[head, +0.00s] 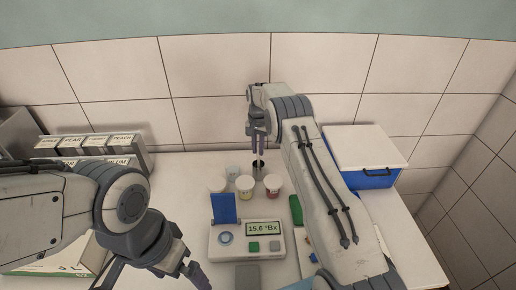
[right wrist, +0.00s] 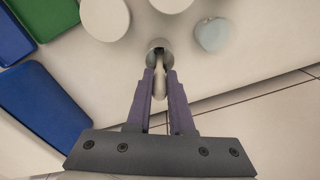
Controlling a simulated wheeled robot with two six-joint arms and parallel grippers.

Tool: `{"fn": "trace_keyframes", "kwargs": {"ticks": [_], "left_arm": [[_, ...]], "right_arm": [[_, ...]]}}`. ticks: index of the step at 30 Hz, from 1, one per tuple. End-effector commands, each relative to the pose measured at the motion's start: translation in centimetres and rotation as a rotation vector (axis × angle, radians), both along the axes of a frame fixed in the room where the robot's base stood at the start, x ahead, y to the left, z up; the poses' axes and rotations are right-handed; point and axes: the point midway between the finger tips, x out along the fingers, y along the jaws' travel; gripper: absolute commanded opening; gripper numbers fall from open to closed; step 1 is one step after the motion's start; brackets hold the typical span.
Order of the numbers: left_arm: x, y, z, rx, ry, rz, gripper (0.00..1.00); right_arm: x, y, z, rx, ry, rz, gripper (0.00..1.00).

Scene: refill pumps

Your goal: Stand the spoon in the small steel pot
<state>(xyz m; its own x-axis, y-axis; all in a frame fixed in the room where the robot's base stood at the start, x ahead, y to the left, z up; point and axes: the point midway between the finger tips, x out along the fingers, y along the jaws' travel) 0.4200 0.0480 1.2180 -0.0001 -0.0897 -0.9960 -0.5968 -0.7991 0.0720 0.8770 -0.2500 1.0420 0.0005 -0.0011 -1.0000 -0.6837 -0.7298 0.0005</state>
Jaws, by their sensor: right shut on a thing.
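The small steel pot (head: 258,167) stands on the counter near the wall, behind the small cups. My right gripper (head: 258,152) is just above it, pointing down. In the right wrist view the gripper (right wrist: 160,75) is shut on the pale spoon (right wrist: 159,85), whose end shows between the fingers. The spoon lines up with the dark mouth of the pot (right wrist: 157,43). I cannot tell how deep its lower end is in the pot. My left gripper (head: 152,277) is low at the left front, with its fingers apart and nothing seen between them.
Two labelled cups (head: 245,187) (head: 273,186) stand in front of the pot. A meter (head: 247,241) reading 15.6 °Bx is nearer. A blue cooler with a white lid (head: 364,145) is at right. A rack of fruit labels (head: 122,143) is at left.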

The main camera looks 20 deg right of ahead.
Motion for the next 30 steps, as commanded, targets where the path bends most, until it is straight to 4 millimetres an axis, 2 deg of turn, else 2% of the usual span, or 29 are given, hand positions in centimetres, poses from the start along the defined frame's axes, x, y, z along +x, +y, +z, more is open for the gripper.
{"fn": "trace_keyframes", "kwargs": {"ticks": [1, 3, 14, 17, 20, 24, 30], "left_arm": [[0.0, 0.0, -0.2, 0.0, 0.0, 0.0, 1.0], [0.0, 0.0, -0.1, 0.0, 0.0, 0.0, 1.0], [0.0, 0.0, 0.2, 0.0, 0.0, 0.0, 1.0], [0.0, 0.0, -0.5, 0.0, 0.0, 0.001, 1.0], [0.0, 0.0, -1.5, 0.0, 0.0, 0.002, 1.0], [0.0, 0.0, -2.6, 0.0, 0.0, 0.004, 1.0], [0.0, 0.0, -3.2, 0.0, 0.001, 0.006, 1.0]], "right_arm": [[0.0, 0.0, -0.2, 0.0, 0.0, 0.0, 0.24], [0.0, 0.0, -0.1, 0.0, 0.0, 0.0, 0.5], [0.0, 0.0, 0.3, 0.0, 0.0, 0.0, 0.5], [0.1, 0.0, 0.9, -0.001, -0.004, 0.0, 0.5], [0.1, 0.0, 2.4, -0.001, -0.005, 0.0, 0.5], [0.2, 0.0, 5.6, -0.001, -0.007, 0.0, 0.5], [0.1, 0.0, 9.8, -0.001, -0.005, 0.0, 0.5]]}}
